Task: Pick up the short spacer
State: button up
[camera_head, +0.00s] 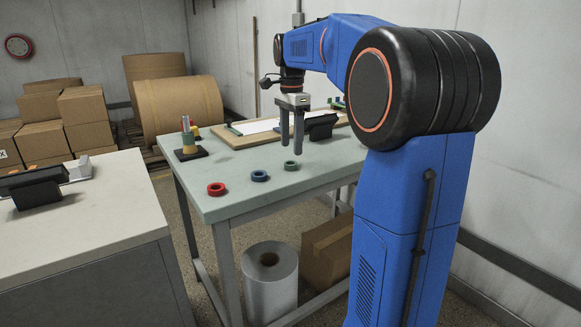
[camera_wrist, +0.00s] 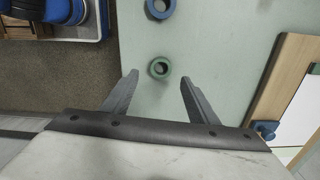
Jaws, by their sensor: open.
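Three ring-shaped spacers lie apart in a row on the pale green table (camera_head: 240,208): a red ring (camera_head: 216,190), a blue ring (camera_head: 259,177) and a green ring (camera_head: 289,167). I cannot tell by height which is the short one. My gripper (camera_head: 292,146) is open and empty, pointing down above the table near the green ring. In the wrist view, the green ring (camera_wrist: 151,69) sits in line with the gap between the fingertips (camera_wrist: 160,78), with the blue ring (camera_wrist: 152,9) farther up. The red ring is out of the wrist view.
A dark-based post (camera_head: 190,154) with stacked coloured rings stands at the table's left. A wooden board with white paper (camera_head: 257,127) and a black device (camera_head: 320,127) lie behind my gripper. A white-topped counter (camera_head: 105,205) is at left. The table front around the rings is clear.

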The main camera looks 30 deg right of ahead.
aim_at(291, 166)
jog(key=shift+w+f, duration=0.1)
jog(key=shift+f, duration=2.75)
jog(key=c, duration=1.1)
